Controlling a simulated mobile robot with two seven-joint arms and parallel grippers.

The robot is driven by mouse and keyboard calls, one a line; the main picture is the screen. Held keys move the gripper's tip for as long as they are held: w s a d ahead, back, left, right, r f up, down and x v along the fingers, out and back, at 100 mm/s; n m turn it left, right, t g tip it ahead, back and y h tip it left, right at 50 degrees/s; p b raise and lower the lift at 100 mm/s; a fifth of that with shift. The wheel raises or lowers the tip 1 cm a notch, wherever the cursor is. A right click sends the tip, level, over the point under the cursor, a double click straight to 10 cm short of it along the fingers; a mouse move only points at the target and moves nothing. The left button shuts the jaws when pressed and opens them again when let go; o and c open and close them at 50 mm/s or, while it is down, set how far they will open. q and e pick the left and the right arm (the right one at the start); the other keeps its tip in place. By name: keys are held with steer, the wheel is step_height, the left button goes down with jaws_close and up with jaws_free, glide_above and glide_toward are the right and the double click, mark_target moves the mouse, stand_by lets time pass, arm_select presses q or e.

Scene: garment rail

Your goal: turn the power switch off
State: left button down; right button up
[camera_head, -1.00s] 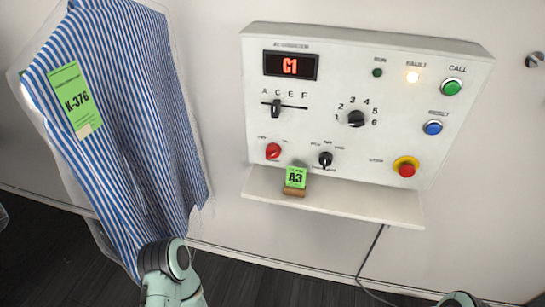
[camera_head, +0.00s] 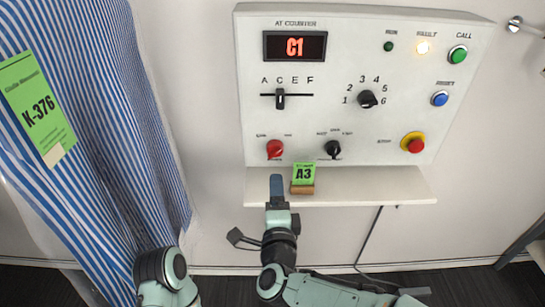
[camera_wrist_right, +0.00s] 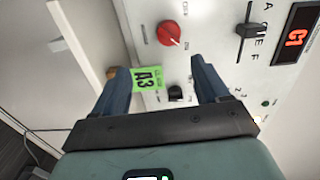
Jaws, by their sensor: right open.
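The red knob (camera_head: 275,149) is at the lower left of the white control panel (camera_head: 340,130); its small labels are too blurred to read. It also shows in the right wrist view (camera_wrist_right: 169,33), beyond and between the fingers, touched by neither. My right gripper (camera_head: 277,186) is in front of the panel's shelf, just below the red knob. In the right wrist view my right gripper (camera_wrist_right: 163,82) is open with nothing gripped. My left arm shows at the bottom left, but its gripper is out of view.
A green A3 tag (camera_head: 304,174) on a wooden block stands on the shelf (camera_head: 375,188), close right of my right gripper. A black knob (camera_head: 332,149) is right of the red knob. A slider (camera_head: 280,99) is above. A bagged striped shirt (camera_head: 105,100) hangs at left.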

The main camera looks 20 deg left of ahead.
mark_target(275, 154)
steer(key=p+x, duration=0.1)
steer(key=x, duration=0.3)
steer(key=r+x, duration=0.1)
steer(key=x, duration=0.3)
steer(key=p+x, duration=0.1)
steer(key=x, duration=0.4)
steer(key=shift+w+r+p, duration=0.1)
steer(key=shift+r+p, duration=0.1)
steer(key=shift+p, duration=0.1)
steer(key=c, duration=1.1)
steer(key=shift+o, duration=0.2)
